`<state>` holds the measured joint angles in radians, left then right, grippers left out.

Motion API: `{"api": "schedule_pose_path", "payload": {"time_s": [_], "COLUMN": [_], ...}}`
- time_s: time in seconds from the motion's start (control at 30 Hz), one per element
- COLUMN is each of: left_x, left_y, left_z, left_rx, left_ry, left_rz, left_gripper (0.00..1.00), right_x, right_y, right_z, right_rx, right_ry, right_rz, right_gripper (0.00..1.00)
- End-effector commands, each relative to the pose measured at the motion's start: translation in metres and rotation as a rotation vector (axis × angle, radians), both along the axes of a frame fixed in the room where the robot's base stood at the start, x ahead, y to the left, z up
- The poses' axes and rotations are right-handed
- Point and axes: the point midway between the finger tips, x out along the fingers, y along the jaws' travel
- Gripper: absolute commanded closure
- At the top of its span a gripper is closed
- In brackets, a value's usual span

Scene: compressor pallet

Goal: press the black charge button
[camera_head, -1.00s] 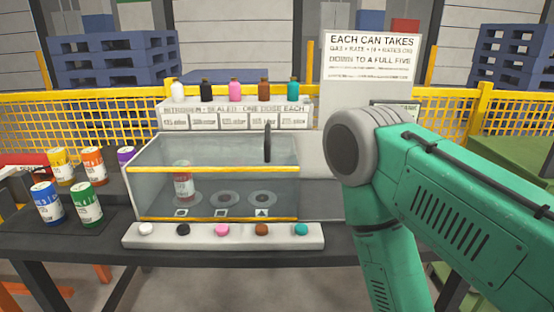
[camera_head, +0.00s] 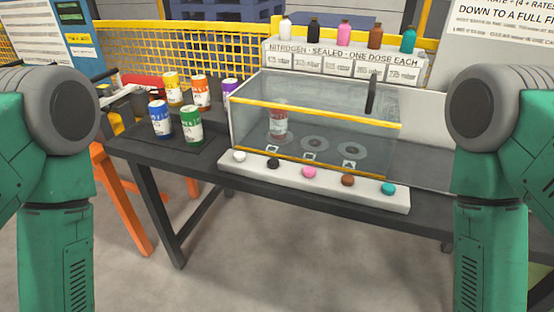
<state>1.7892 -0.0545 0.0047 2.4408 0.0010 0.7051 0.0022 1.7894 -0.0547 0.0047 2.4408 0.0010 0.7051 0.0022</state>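The black charge button (camera_head: 273,163) is second from the left on a pale button bar (camera_head: 330,190) along the table's front edge. A white button (camera_head: 239,156) is to its left, and a pink button (camera_head: 309,172) is to its right. Behind the bar stands a clear case (camera_head: 315,120) with yellow edges and a black handle. A red-and-white can (camera_head: 278,122) stands inside it on the left, beside two empty round seats. My two green arms show at the left and right edges of the view. Neither gripper shows, and nothing of mine touches the buttons.
Several colored cans, including a green can (camera_head: 191,124) and a blue can (camera_head: 161,119), stand on the dark table (camera_head: 150,150) left of the case. Small bottles stand on the nitrogen rack (camera_head: 340,58) behind. The floor in front is clear.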

Motion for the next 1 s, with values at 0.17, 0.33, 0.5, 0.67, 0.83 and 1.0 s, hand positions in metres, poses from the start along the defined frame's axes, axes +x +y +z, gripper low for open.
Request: {"api": "schedule_pose_path", "payload": {"time_s": [0.17, 0.33, 0.5, 0.67, 0.83, 1.0], "left_x": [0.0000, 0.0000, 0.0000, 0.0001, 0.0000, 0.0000], "left_y": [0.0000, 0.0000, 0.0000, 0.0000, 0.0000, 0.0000], "left_z": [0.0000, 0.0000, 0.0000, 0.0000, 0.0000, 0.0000], "left_rx": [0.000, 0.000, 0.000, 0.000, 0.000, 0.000], "left_ry": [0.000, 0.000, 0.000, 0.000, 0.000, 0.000], "left_rz": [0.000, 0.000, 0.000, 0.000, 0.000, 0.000], "left_gripper": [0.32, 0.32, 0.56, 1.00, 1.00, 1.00], "right_x": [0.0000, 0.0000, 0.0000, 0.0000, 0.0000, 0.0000], "right_y": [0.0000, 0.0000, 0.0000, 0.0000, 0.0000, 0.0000], "right_z": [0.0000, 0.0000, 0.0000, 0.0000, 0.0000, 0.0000], "right_rx": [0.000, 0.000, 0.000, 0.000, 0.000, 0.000], "right_ry": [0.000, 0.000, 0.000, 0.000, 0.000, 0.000], "right_rz": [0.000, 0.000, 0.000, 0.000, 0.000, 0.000], "right_gripper": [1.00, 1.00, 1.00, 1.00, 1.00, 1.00]}}
